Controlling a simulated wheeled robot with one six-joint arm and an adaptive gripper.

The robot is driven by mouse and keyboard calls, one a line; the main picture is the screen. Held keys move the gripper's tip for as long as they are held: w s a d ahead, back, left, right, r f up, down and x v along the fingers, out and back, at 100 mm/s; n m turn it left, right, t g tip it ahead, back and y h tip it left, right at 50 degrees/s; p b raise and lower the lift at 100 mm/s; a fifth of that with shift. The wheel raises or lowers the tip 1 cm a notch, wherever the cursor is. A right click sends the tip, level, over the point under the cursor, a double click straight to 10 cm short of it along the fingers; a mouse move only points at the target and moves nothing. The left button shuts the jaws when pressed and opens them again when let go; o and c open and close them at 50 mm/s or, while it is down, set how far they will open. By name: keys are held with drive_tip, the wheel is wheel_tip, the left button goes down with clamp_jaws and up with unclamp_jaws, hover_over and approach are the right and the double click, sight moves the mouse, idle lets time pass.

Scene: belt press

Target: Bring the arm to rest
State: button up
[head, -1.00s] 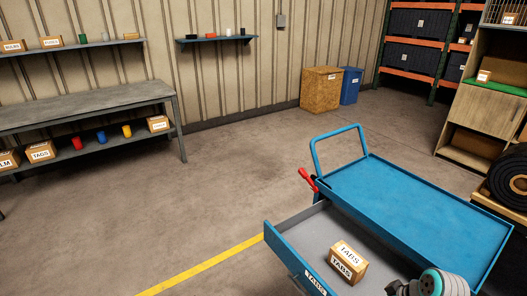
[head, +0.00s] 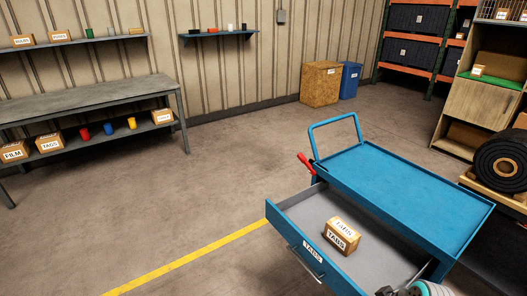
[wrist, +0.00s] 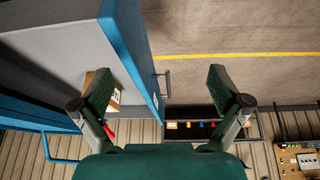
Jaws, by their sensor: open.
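My gripper (wrist: 163,90) is open in the wrist view, its two dark green fingers wide apart with nothing held between them. Part of my arm shows at the bottom edge of the head view. The box marked TABS (head: 342,234) rests in the open drawer (head: 303,195) of the blue cart (head: 410,190). In the wrist view the left finger hides most of this box (wrist: 115,97), and the drawer front (wrist: 135,45) lies left of the space between the fingers.
A workbench (head: 90,98) with boxes and coloured cups below stands at left. A cardboard bin (head: 320,83) and a blue bin (head: 349,80) stand by the wall. A dark roll (head: 502,163) lies on a wooden pallet at right. The floor left of the cart is clear.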

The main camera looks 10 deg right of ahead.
drive_tip(key=s+a+f+m+t+h, duration=0.2)
drive_tip(key=s+a+f+m+t, duration=0.3)
drive_tip(key=s+a, duration=0.75)
drive_tip(key=s+a+r+t, duration=0.2)
drive_tip(key=s+a+r, duration=0.1)
drive_tip(key=s+r, duration=0.4)
drive_tip(key=s+a+r+n+t, duration=0.1)
drive_tip(key=s+a+r+t, duration=0.2)
drive_tip(key=s+r, duration=0.5)
drive_tip(key=shift+s+a+n+y, duration=0.3)
drive_tip(key=shift+a+y, duration=0.1)
drive_tip(key=shift+a, duration=0.35)
